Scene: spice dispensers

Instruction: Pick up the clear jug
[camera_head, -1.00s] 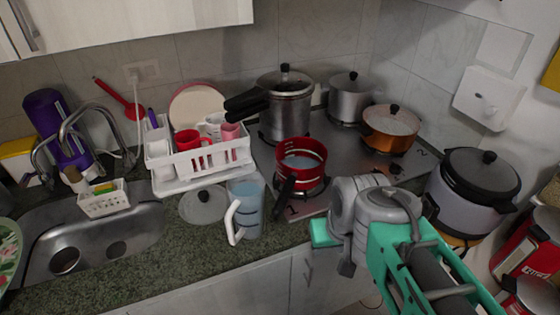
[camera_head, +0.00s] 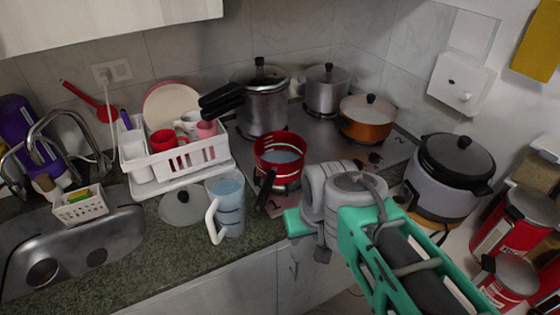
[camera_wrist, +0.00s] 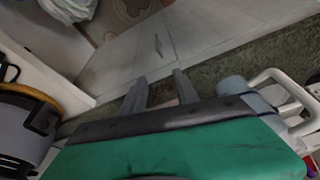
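The clear jug (camera_head: 230,205) stands upright on the dark counter, left of my arm. It has a bluish see-through body and a white handle on its left side in the head view. In the wrist view the jug (camera_wrist: 233,87) shows at the right, partly hidden by my gripper's body, with its handle beyond. My gripper (camera_wrist: 161,84) has its two fingers apart with nothing held between them. The fingers point toward the counter edge and cabinet front, beside the jug and not around it. In the head view my arm hides the fingers.
A red pot (camera_head: 279,163) on the hob stands behind the jug. A glass lid (camera_head: 184,207) lies to the jug's left, in front of the white dish rack (camera_head: 178,158). A sink (camera_head: 75,250) is further left and a rice cooker (camera_head: 440,185) stands right of my arm.

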